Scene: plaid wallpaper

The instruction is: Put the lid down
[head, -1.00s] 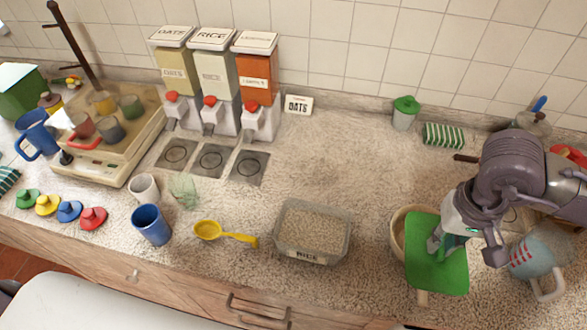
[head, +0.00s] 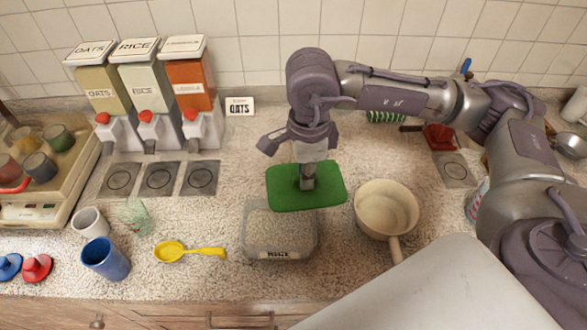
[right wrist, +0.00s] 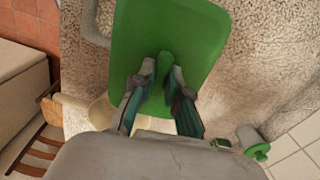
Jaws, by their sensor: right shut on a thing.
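The green rectangular lid (head: 330,190) is held by its middle handle in my right gripper (head: 307,181). The right wrist view also shows the lid (right wrist: 165,35), with the fingers of my right gripper (right wrist: 157,82) shut on its green handle. The clear container labelled RICE (head: 279,240), full of grain, stands in front of the lid in the head view. The lid covers part of its back edge from this angle. I cannot tell how high the lid is above the counter. My left gripper is not in view.
A cream pot (head: 387,205) with its handle to the front stands right of the lid. A yellow scoop (head: 175,252), a blue cup (head: 104,258) and a white cup (head: 89,222) are to the left. Dispensers (head: 146,85) stand at the back. Bare counter (head: 235,160) lies behind the container.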

